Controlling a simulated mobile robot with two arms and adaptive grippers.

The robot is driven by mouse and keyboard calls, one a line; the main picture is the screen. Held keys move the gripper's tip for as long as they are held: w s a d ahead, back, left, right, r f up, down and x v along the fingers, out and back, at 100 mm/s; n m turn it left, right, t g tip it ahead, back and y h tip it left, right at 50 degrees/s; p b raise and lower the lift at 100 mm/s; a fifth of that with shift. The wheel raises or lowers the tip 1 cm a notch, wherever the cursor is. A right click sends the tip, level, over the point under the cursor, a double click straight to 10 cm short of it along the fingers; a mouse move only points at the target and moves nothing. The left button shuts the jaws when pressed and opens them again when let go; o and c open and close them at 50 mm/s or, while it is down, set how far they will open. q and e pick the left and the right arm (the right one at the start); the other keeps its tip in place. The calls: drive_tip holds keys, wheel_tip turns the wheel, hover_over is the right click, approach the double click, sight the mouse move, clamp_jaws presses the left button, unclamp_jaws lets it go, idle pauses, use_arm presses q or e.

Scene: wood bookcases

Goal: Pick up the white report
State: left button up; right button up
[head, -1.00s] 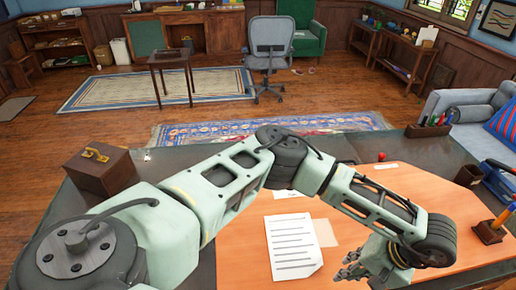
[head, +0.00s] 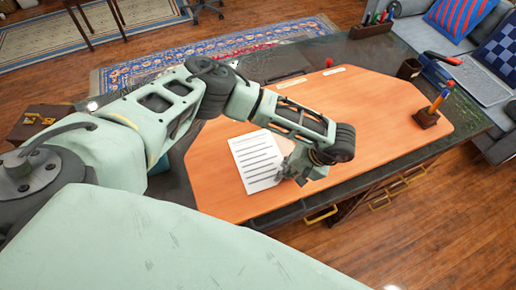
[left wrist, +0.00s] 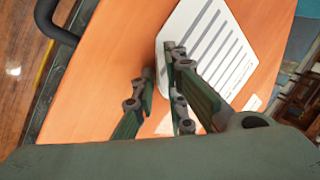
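The white report (head: 257,160) is a sheet with dark printed lines, lying flat on the orange desk top (head: 380,120) near its front edge. In the left wrist view the report (left wrist: 215,45) lies just beyond and to the right of the fingers. My left gripper (head: 291,172) is over the report's right edge in the head view. In the left wrist view the gripper (left wrist: 160,75) has its fingers apart with orange desk between them, and one finger overlaps the report. I cannot tell whether it touches the paper. My right gripper is not in view.
A pen holder (head: 426,118), a dark cup (head: 409,68) and a laptop (head: 480,80) are on the right. A brown box (head: 42,122) sits at the left. Pale slips (head: 290,83) lie at the desk's back. The desk right of my gripper is clear.

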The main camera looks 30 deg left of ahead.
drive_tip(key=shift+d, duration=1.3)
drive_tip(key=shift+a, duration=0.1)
